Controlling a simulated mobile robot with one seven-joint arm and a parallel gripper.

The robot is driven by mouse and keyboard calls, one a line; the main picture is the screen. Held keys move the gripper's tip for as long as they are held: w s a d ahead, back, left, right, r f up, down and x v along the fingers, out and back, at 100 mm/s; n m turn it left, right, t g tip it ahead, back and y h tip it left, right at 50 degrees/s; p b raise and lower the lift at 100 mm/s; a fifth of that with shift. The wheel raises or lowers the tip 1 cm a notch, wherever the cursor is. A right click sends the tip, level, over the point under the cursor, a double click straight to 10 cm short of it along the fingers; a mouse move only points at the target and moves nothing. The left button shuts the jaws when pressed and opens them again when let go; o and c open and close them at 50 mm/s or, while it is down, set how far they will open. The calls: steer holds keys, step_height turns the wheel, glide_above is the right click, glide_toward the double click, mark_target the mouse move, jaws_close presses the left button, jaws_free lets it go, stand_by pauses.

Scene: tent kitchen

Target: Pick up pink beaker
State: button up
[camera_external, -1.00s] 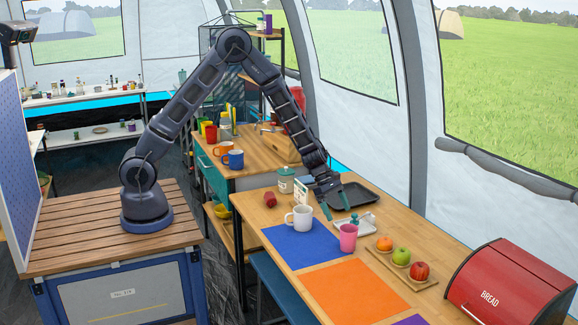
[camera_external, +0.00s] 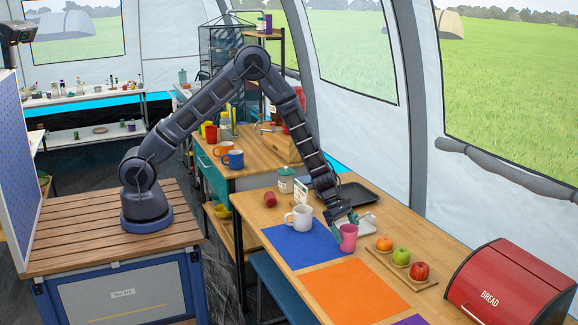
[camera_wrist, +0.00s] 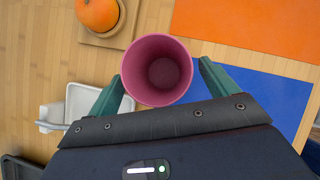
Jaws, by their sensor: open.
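The pink beaker (camera_external: 348,238) stands upright on the wooden table, at the right edge of the blue mat. In the wrist view I look down into its open, empty mouth; the beaker (camera_wrist: 157,70) lies between my two green fingers. My gripper (camera_external: 346,222) is open, with one finger on each side of the beaker in the wrist view (camera_wrist: 163,84). A gap shows between the right finger and the beaker; the left finger is very close to it, and I cannot tell if it touches.
A white mug (camera_external: 300,218) stands left of the beaker on the blue mat (camera_external: 300,248). A board with an orange (camera_external: 384,243) and apples is to the right. The orange mat (camera_external: 350,290) in front is clear.

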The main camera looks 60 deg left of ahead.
steer(key=x, duration=0.2)
steer(key=shift+d+f, duration=0.15)
steer(key=shift+f, duration=0.1)
steer(key=c, duration=1.1)
steer(key=shift+o, duration=0.2)
steer(key=shift+w+r, duration=0.1)
steer(key=shift+r, duration=0.1)
